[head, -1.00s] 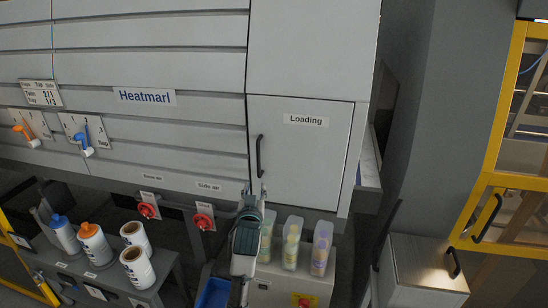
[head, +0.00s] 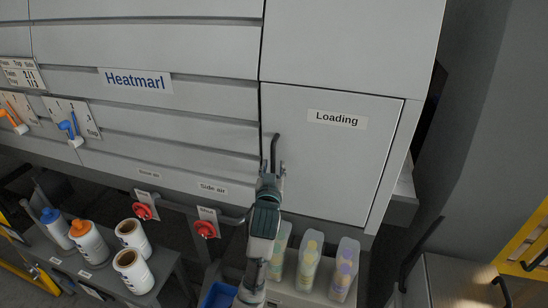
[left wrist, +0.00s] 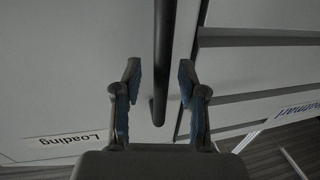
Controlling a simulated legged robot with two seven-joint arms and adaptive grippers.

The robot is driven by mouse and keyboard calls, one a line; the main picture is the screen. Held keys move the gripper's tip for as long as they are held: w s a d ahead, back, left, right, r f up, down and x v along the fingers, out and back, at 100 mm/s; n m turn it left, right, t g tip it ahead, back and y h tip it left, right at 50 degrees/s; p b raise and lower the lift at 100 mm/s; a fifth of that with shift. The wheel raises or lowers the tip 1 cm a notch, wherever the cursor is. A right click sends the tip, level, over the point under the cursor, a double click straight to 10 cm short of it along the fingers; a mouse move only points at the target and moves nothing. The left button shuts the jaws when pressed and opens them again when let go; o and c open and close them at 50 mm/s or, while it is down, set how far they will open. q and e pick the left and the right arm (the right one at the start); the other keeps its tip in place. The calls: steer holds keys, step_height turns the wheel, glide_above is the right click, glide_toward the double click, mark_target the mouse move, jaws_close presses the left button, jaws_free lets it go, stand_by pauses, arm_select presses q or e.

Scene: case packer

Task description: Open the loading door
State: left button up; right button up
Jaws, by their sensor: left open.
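The loading door (head: 325,160) is a grey panel labelled "Loading", and it looks shut. Its black vertical bar handle (head: 274,150) is near the door's left edge. My left gripper (head: 271,170) is at the handle's lower end in the head view. In the left wrist view, the open left gripper (left wrist: 159,85) has a finger on each side of the handle (left wrist: 162,50), with visible gaps. The door (left wrist: 70,70) with its label also shows there. My right gripper is not in view.
Two red valve knobs (head: 205,229) are on the machine's lower edge, left of my arm. Clear containers with coloured contents (head: 308,264) stand below the door. A grey wall is at right.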

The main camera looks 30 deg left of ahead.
arm_select(q)
steer(key=shift+w+d, duration=0.15)
steer(key=shift+w, duration=0.4)
steer(key=shift+s+a+r, duration=0.2)
steer(key=shift+s+a, duration=0.1)
steer(key=shift+a, duration=0.1)
steer(key=shift+c, duration=0.9)
steer(key=shift+w+a+f, duration=0.1)
jaws_close()
